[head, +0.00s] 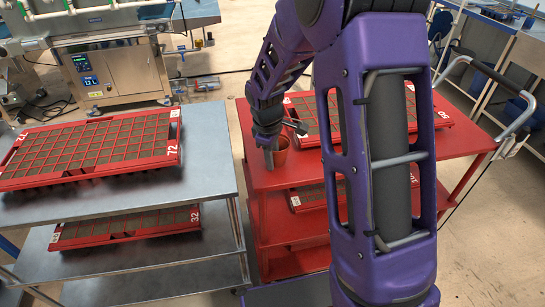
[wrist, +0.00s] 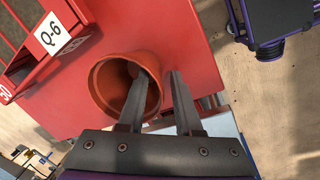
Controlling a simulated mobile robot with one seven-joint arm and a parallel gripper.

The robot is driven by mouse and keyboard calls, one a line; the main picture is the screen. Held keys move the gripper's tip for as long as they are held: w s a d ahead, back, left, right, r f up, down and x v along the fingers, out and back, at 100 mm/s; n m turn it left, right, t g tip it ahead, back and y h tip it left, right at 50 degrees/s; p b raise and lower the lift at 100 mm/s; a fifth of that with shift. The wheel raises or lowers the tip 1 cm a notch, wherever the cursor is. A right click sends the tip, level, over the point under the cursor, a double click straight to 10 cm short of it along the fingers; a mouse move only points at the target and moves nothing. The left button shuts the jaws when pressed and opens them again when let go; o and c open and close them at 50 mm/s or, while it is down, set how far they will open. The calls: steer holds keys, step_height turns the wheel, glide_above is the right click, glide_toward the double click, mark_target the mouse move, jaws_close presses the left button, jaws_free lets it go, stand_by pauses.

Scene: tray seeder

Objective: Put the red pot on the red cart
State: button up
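The red pot (head: 281,154) is a terracotta-coloured pot near the left edge of the red cart's (head: 262,178) top shelf and appears to stand on it. In the wrist view the pot (wrist: 103,87) shows its open mouth, with the bare red cart top (wrist: 185,45) around it. My gripper (wrist: 160,75) points down over the pot's rim. One finger is inside the mouth and the other is outside the wall. The fingers are spread with gaps to the wall, so it looks open. In the head view my gripper (head: 270,158) partly hides the pot.
A red seed tray (head: 308,137) lies on the cart's top behind my arm, and another lies on its lower shelf. A grey metal cart (head: 130,205) to the left bears a large red tray (head: 90,147). A steel machine (head: 115,70) stands behind.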

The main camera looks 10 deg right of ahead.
step_height(320, 180, up, 12)
steer(key=s+a+p, duration=0.1)
steer(key=p, duration=0.1)
steer(key=shift+s+a, duration=0.15)
steer(key=shift+s, duration=0.25)
